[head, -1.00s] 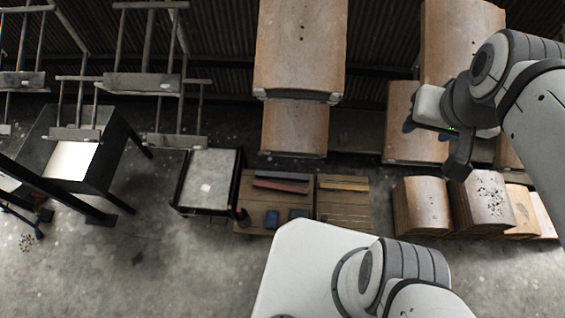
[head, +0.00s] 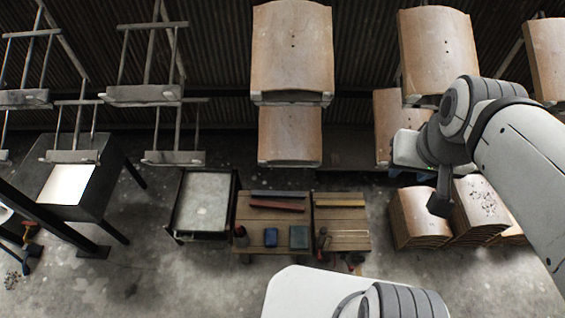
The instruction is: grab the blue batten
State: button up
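A dark, bluish-looking batten (head: 280,194), which I take to be the blue batten, lies along the back of the left wooden bench (head: 243,215). A dark red batten (head: 276,206) lies just in front of it. A yellowish batten (head: 340,203) lies on the adjoining right bench (head: 345,223). My gripper (head: 405,170) is up at the right, well apart from the battens and to their right.
A blue box (head: 270,237) and a grey-green box (head: 299,237) sit at the front of the left bench. A grey-topped cart (head: 203,203) stands left of it. Curved wooden panels (head: 290,50) hang above, and stacked panels (head: 418,217) stand at the right.

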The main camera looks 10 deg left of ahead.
aim_at(255, 193)
jog(key=z, duration=0.75)
jog(key=k, duration=2)
jog(key=u, duration=0.5)
jog(key=i, duration=1.05)
jog(key=u, duration=0.05)
